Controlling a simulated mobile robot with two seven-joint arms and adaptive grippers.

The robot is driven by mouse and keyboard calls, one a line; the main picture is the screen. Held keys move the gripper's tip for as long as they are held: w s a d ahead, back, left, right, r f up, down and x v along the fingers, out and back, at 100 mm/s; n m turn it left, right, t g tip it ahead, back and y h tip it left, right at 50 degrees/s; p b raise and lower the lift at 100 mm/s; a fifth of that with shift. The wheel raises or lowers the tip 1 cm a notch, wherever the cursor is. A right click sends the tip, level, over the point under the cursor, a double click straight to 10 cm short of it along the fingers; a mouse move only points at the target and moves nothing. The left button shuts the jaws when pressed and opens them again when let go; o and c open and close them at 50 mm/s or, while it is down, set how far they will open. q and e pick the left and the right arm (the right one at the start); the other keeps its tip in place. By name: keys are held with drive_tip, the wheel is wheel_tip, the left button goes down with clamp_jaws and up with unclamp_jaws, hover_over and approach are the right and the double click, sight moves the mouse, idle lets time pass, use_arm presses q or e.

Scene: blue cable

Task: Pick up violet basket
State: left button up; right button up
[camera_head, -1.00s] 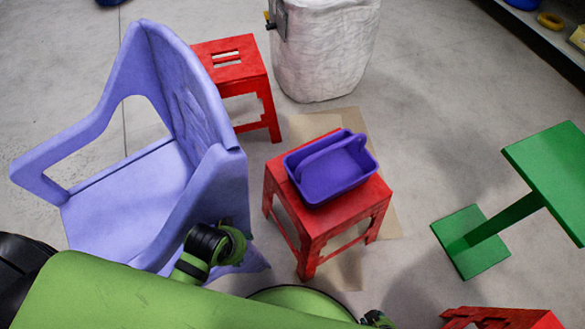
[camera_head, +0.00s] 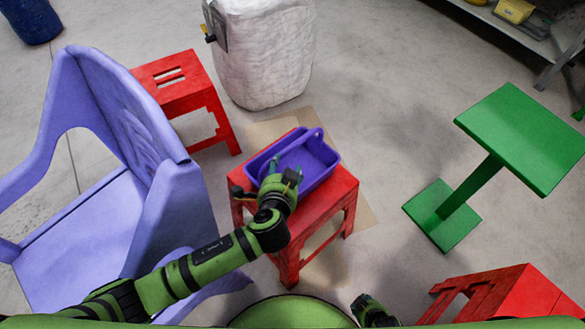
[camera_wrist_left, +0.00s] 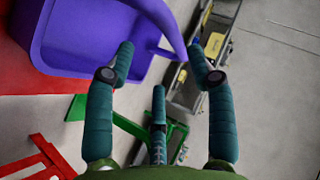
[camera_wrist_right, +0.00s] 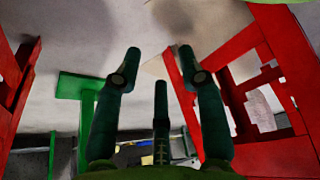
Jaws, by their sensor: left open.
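The violet basket (camera_head: 318,163) sits upright on a red stool (camera_head: 326,203) in the middle of the head view. Its handle (camera_head: 296,146) lies slanted across its top. My left gripper (camera_head: 279,174) is at the basket's near left side and hides part of its rim. In the left wrist view, the basket (camera_wrist_left: 85,38) fills the upper left, and its handle (camera_wrist_left: 168,22) curves down between my open left fingertips (camera_wrist_left: 160,52); contact cannot be told. My right gripper (camera_head: 372,308) is low at the bottom edge. In the right wrist view its fingers (camera_wrist_right: 160,54) are apart and empty.
A lilac armchair (camera_head: 150,205) stands left of the stool. Another red stool (camera_head: 178,85) and a white bin (camera_head: 262,50) are behind. A green table (camera_head: 520,135) stands right, with a red stool (camera_head: 540,295) at lower right. Floor between stool and green table is clear.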

sight(291, 150)
use_arm(q)
drive_tip(key=w, duration=0.2)
drive_tip(key=w+d+f+m, duration=0.1)
drive_tip(key=w, duration=0.2)
drive_tip(key=w+f+m+b, duration=0.1)
drive_tip(key=w, duration=0.2)
drive_tip(key=shift+w+d+f+t+h, duration=0.15)
drive_tip(key=shift+d+f+t+h, duration=0.1)
drive_tip(key=shift+d+t+h, duration=0.15)
use_arm(e)
drive_tip(key=w, duration=0.3)
drive_tip(key=shift+a+t, duration=0.1)
drive_tip(key=shift+t, duration=0.3)
use_arm(q)
drive_tip(key=shift+r, duration=0.1)
clamp_jaws()
